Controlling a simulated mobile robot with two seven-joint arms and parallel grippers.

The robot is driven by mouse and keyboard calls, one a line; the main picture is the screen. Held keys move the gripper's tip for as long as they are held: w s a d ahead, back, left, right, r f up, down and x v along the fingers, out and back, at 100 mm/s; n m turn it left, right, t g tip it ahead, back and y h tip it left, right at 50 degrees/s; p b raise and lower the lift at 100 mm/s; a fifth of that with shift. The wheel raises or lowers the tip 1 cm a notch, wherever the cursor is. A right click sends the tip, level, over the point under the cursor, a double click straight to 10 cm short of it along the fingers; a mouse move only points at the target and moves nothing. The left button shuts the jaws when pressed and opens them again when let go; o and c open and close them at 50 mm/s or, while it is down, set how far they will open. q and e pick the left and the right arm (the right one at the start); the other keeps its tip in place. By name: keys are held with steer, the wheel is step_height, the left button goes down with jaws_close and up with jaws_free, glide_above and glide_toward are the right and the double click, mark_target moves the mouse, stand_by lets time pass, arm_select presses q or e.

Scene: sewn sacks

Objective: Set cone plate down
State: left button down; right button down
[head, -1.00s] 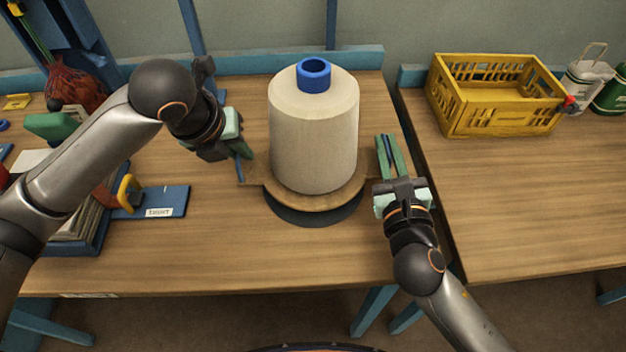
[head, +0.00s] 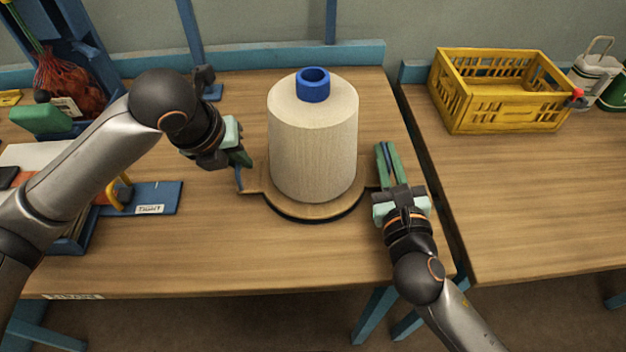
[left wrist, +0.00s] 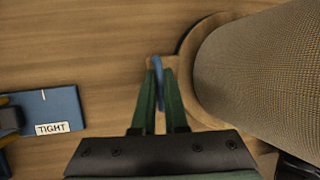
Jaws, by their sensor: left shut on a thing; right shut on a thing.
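The cone plate (head: 257,187) is a round wooden plate with a tab on each side. It carries a large cream thread cone (head: 312,145) with a blue core on top, standing upright. Under it a dark round disc (head: 300,219) shows as a thin rim at the front; I cannot tell whether they touch. My left gripper (head: 243,163) is shut on the plate's left tab, with a blue strip between its green fingers (left wrist: 158,92) in the left wrist view. My right gripper (head: 385,163) is shut at the right tab, partly hidden by its fingers.
A blue board labelled TIGHT (head: 150,198) lies at the left, with stacked items beside it. A yellow crate (head: 500,90) stands on the right table (head: 520,190), past a gap. The wood table (head: 200,260) is clear in front of the plate.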

arm_select(q)
steer(key=shift+w+a+f+b, duration=0.15)
steer(key=shift+a+f+b, duration=0.1)
steer(key=shift+f+b, duration=0.2)
arm_select(e)
steer(key=shift+d+f, duration=0.2)
steer(key=shift+f, duration=0.25)
arm_select(q)
steer(key=c, duration=1.4)
jaws_free()
steer(key=shift+f, duration=0.1)
arm_select(e)
steer(key=c, duration=1.3)
jaws_free()
steer(key=shift+f, duration=0.1)
arm_select(q)
steer(key=o, duration=0.5)
steer(key=shift+d, duration=0.15)
steer(key=shift+c, duration=0.2)
arm_select(e)
steer(key=o, duration=0.4)
steer(key=shift+a, duration=0.15)
steer(key=shift+r, duration=0.3)
arm_select(q)
steer(key=v, duration=1.2)
arm_select(e)
step_height(320, 180, up, 10)
steer(key=shift+f, duration=0.2)
